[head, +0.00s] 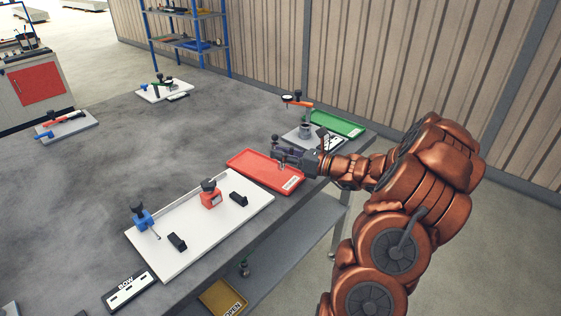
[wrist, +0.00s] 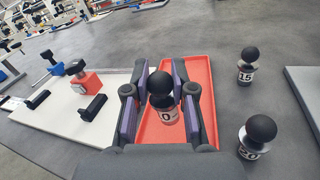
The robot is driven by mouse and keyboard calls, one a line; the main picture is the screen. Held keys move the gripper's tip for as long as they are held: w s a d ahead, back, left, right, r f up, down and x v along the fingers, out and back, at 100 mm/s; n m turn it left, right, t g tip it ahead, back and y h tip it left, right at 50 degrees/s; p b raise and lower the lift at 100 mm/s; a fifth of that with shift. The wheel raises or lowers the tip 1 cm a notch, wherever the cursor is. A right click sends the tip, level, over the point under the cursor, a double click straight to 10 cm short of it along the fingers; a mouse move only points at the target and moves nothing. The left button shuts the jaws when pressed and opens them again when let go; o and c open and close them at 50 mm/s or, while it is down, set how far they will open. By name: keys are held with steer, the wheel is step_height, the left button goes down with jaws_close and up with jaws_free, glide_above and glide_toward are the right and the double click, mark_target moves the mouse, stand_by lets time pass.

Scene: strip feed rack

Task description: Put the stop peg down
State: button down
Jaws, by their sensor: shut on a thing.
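My gripper (head: 285,157) is over the far right part of the red tray (head: 248,166). In the wrist view my gripper (wrist: 161,74) is shut on a stop peg (wrist: 161,84), with one finger on each side of it. The peg has a black ball top and a pale label of which a "0" shows. It looks upright, with the red tray (wrist: 204,72) behind and below it. Whether its foot touches the tray is hidden. Two like pegs, one marked 15 (wrist: 246,76) and one marked 20 (wrist: 255,138), stand right of the tray on the grey table.
A white board (head: 175,248) left of the tray carries a blue block (head: 143,219), a red block (head: 211,198) and two black bars. A green tray (head: 340,124) and a small fixture lie beyond my gripper. The table's middle is clear.

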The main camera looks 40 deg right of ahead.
mark_target(281, 162)
steer(key=shift+w+f, duration=0.2)
steer(key=shift+w, duration=0.05)
steer(key=shift+f+p, duration=0.35)
steer(key=shift+f, duration=1.2)
steer(key=shift+f, duration=0.1)
steer(key=c, duration=1)
jaws_free()
steer(key=shift+f, duration=0.1)
steer(key=shift+o, duration=0.2)
steer(key=shift+s+d, duration=0.1)
steer(key=shift+s, duration=0.1)
steer(key=b+v, duration=0.2)
steer(key=v, duration=0.9)
steer(key=shift+s+d, duration=0.15)
steer(key=shift+s, duration=0.1)
